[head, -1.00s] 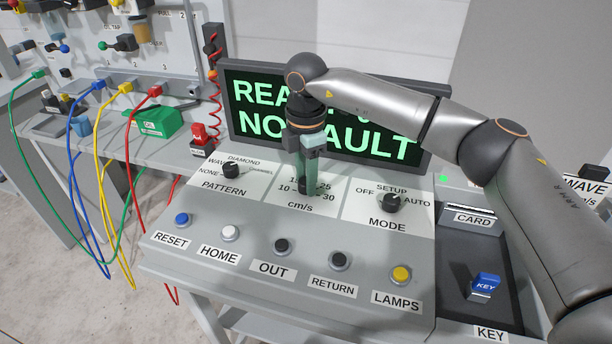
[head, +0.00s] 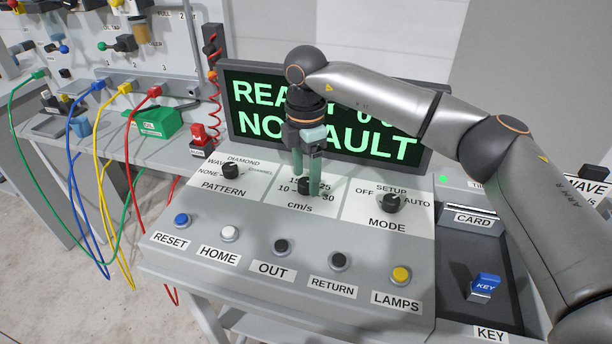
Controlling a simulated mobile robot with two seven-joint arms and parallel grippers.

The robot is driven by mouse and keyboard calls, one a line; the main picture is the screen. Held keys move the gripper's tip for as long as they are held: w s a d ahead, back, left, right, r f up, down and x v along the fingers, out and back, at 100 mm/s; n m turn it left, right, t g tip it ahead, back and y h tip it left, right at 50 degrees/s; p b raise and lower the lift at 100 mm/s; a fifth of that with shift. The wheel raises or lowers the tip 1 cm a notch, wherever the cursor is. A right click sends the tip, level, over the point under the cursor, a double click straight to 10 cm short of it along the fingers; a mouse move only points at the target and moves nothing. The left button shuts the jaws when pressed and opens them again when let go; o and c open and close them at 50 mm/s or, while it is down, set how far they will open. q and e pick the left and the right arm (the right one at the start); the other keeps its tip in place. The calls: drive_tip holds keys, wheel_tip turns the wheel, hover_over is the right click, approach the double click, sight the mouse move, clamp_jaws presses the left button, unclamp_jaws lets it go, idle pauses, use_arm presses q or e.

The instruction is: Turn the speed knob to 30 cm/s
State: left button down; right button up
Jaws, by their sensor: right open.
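The speed knob (head: 305,187) is a small black knob on the white cm/s panel in the middle of the console. The numbers 10, 15, 25 and 30 show around it; the fingers hide the top of the dial. I cannot tell where its pointer stands. My right gripper (head: 307,184) points down over the knob, its two green fingers apart. One finger is at the knob's right front side, the other behind and to its left. I cannot tell whether they touch it. My left gripper is not in view.
The pattern knob (head: 231,170) is to the left and the mode knob (head: 391,203) to the right. A row of push buttons runs along the front, including OUT (head: 282,246). The display (head: 240,110) stands behind, partly covered by my right arm.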

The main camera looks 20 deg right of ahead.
sight(306, 181)
wheel_tip(306, 181, up, 12)
drive_tip(key=shift+f, duration=0.25)
idle(0.4)
